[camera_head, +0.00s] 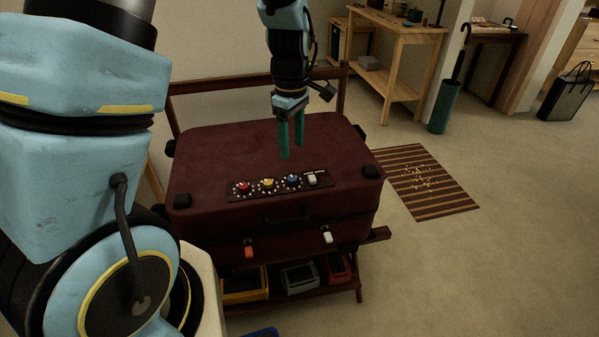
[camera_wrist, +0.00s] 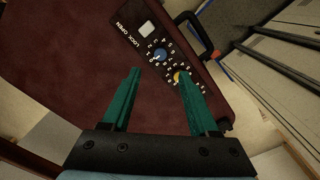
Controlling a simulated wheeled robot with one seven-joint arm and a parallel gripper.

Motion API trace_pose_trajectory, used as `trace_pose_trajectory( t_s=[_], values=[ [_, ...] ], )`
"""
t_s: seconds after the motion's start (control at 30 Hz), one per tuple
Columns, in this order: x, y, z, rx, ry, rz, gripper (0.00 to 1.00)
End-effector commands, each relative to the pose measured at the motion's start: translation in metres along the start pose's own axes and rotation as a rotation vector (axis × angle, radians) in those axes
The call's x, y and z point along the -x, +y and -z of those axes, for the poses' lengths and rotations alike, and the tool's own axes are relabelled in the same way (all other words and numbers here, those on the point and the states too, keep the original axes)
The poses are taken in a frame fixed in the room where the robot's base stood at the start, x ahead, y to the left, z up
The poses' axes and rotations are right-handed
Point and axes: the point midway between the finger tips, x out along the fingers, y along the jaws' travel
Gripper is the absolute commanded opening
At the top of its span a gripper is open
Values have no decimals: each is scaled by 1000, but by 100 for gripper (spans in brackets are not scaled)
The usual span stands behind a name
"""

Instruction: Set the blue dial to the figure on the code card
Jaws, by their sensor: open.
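The dark red suitcase (camera_head: 225,150) lies flat on a wooden rack. A black panel (camera_head: 280,193) on its top holds the blue dial (camera_head: 293,180) between a yellow dial (camera_head: 268,183) and a white switch (camera_head: 312,179); a red dial (camera_head: 243,188) is at the left end. My gripper (camera_head: 292,150) is open and empty, pointing down above the suitcase, behind the panel. I cannot make out a code card.
A red latch (camera_head: 249,251) and a white latch (camera_head: 328,237) are on the suitcase front. Trays (camera_head: 245,297) sit on the rack below. A striped mat (camera_head: 425,200) lies on the floor to the right. Free space surrounds the gripper above the lid.

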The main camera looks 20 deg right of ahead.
Motion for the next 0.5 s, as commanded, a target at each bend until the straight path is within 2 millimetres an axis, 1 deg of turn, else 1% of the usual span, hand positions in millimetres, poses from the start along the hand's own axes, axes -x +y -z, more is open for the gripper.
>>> trace_pose_trajectory(
  t_s=[0.3,0.4,0.5],
  values=[
    [-58,-2,0,-2,-1,6,60],
    [-74,-2,0,-2,-1,4,60],
    [-85,-1,0,-2,-1,3,60]
  ],
)
